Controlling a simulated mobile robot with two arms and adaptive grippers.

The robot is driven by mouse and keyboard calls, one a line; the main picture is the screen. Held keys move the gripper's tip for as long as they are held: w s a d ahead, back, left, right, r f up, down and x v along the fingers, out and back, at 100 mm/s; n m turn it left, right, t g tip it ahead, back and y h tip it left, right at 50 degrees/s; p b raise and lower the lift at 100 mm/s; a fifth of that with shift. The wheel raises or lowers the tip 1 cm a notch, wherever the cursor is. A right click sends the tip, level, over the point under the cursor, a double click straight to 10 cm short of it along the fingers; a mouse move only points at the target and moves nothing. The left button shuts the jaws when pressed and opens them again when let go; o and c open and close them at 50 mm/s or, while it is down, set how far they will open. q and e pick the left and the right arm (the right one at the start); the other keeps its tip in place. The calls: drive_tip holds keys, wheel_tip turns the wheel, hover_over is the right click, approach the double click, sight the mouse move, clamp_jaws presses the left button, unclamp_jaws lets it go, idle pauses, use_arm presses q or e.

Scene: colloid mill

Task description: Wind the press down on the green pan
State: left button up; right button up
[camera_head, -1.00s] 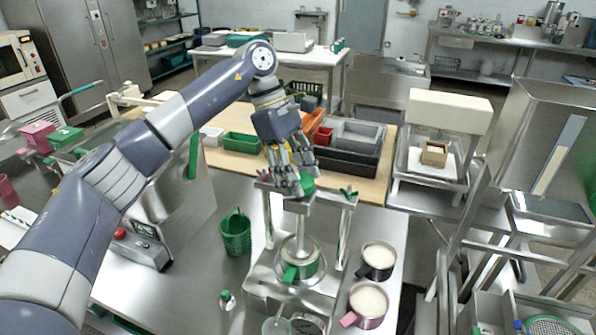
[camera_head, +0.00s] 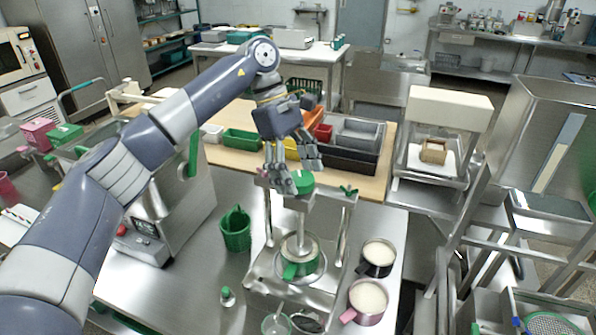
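The press (camera_head: 340,222) is a steel frame with a crossbar on two posts, a central screw and a green knob (camera_head: 303,182) on top. The green pan (camera_head: 291,271), with a green handle, sits under the screw on the press base. The screw's lower end is over the pan; whether it touches is unclear. My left gripper (camera_head: 294,174) is at the top of the press with its fingers spread, one side left of the green knob and the other behind it. Contact with the knob cannot be told. My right gripper is not in view.
A pan with a black handle (camera_head: 378,252) and one with a pink handle (camera_head: 368,297) stand right of the press. A green basket (camera_head: 235,230) stands to its left, with a small green-capped bottle (camera_head: 227,296) in front. Trays (camera_head: 345,157) lie on the wooden board behind.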

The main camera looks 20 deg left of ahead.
use_arm(q)
drive_tip(key=shift+r, duration=0.25)
drive_tip(key=v, duration=1.1)
drive_tip(key=shift+a+r, duration=0.2)
drive_tip(key=shift+a, duration=0.05)
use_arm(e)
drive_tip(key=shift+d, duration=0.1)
use_arm(q)
drive_tip(key=shift+w, duration=0.1)
drive_tip(key=shift+d, duration=0.1)
